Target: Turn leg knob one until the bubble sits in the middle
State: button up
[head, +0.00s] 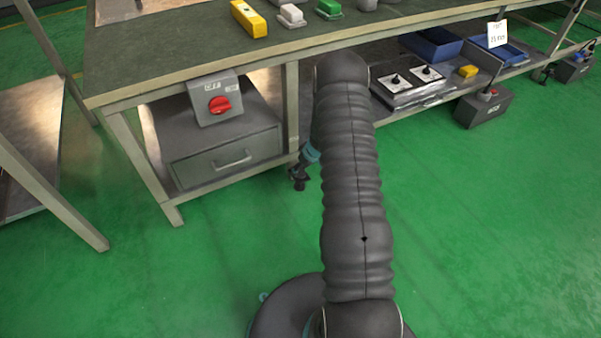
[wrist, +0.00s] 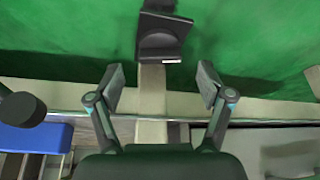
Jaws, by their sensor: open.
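In the wrist view my gripper (wrist: 162,84) is open and empty, its two fingertips apart on either side of a pale bench leg (wrist: 152,90). A black knob-like foot (wrist: 160,42) sits at the end of that leg, beyond the fingertips and apart from them. Whether it is leg knob one I cannot tell. In the head view my arm hides most of the gripper; a teal and black part shows beside the bench leg (head: 292,110). A yellow block like a spirit level (head: 248,18) lies on the bench top; its bubble is too small to read.
The workbench (head: 180,75) carries white and green blocks. Under it are a grey switch box with a red knob (head: 219,104), a drawer (head: 225,155), and a panel with two dials (head: 408,82). Blue bins (head: 432,45) stand right. Green floor (head: 480,220) is clear in front.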

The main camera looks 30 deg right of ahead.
jog(key=shift+x, duration=1.35)
jog(key=c, duration=1.2)
jog(key=shift+o, duration=0.2)
jog(key=shift+r+p, duration=0.2)
jog(key=shift+p, duration=0.25)
